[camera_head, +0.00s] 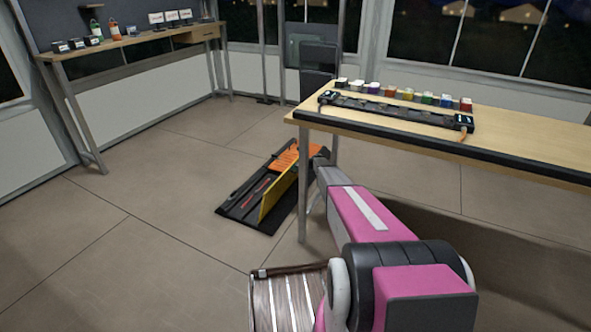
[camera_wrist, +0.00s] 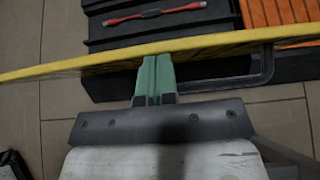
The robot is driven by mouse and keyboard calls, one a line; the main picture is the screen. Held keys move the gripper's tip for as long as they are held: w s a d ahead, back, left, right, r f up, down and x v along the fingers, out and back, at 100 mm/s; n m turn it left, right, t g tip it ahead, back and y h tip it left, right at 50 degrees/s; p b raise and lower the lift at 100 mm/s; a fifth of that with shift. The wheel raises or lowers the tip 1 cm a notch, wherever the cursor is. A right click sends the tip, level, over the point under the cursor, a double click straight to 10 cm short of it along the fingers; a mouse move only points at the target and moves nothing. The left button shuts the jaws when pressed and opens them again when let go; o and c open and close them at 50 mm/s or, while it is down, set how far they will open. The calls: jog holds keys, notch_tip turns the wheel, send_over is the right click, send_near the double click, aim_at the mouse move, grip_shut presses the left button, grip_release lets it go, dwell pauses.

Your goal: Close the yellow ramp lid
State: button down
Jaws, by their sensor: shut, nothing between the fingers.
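The yellow ramp lid (camera_head: 279,195) stands raised, tilted steeply up from the black ramp base (camera_head: 237,211) on the floor, beside the table leg. In the wrist view, the lid (camera_wrist: 210,46) shows nearly edge-on as a long yellow strip across the picture. My gripper (camera_wrist: 154,68) has its green fingers shut and empty. Their tips reach the near side of the lid; whether they press on it I cannot tell. The ramp base (camera_wrist: 110,31) shows beyond the lid. In the head view, my gripper is not clearly visible near the table leg.
A red-ended rod (camera_wrist: 155,13) lies on the base, with an orange ribbed part (camera_wrist: 285,12) to the right. A black bracket (camera_wrist: 264,68) is right of my fingers. The floor left of the ramp is clear.

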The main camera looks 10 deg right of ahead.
jog(key=w+a, duration=0.1)
jog(key=w+a+r, duration=0.1)
jog(key=shift+a, duration=0.35)
jog(key=shift+d, duration=0.1)
